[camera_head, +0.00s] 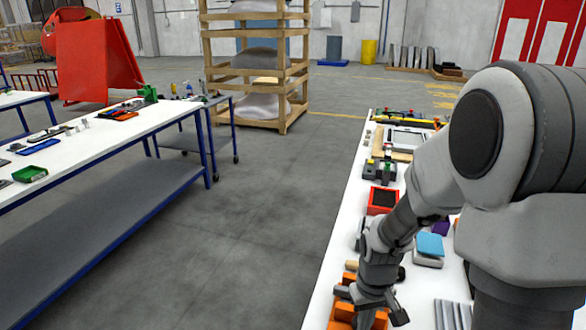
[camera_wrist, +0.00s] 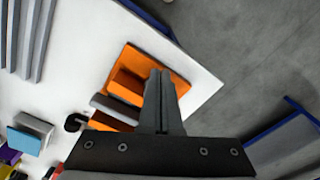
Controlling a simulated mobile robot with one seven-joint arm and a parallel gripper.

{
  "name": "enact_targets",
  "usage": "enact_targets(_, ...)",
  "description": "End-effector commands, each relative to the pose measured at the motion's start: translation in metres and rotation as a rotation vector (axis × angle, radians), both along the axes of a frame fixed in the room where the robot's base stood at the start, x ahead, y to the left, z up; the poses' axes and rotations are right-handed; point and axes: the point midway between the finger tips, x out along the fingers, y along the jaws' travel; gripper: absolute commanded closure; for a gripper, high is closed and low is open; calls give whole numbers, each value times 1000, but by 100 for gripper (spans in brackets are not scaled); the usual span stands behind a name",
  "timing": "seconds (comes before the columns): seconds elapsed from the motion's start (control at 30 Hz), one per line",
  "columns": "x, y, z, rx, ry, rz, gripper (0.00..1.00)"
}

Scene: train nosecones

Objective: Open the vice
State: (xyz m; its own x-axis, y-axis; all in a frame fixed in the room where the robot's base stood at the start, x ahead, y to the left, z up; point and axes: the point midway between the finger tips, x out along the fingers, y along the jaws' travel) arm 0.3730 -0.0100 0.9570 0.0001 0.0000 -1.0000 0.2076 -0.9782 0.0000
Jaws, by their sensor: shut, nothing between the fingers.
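An orange vice (camera_wrist: 130,55) sits on the white table near its corner in the wrist view. It has an orange block part, a grey-brown bar (camera_wrist: 113,110) and a second orange part beside my gripper. A black round end (camera_wrist: 75,122) shows at the left of the bar. In the head view the orange vice (camera_head: 341,312) is at the bottom, partly hidden by my arm. My gripper (camera_wrist: 160,78) is shut and empty, its fingers together over the vice. Whether they touch it, I cannot tell. The vice's jaw gap is hidden.
Grey ribbed bars (camera_head: 452,314) lie on the table right of the vice. A blue-topped block (camera_head: 430,245) and a red bin (camera_head: 383,199) are farther back. The white table edge (camera_head: 327,272) is just left of the vice, with open floor (camera_head: 250,250) beyond.

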Motion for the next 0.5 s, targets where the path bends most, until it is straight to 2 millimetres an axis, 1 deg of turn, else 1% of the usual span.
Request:
enact_targets(0.03,0,0,-9,0,0,0,100)
enact_targets(0.1,0,0,-12,0,0,0,100)
enact_targets(0.5,0,0,-11,0,0,0,100)
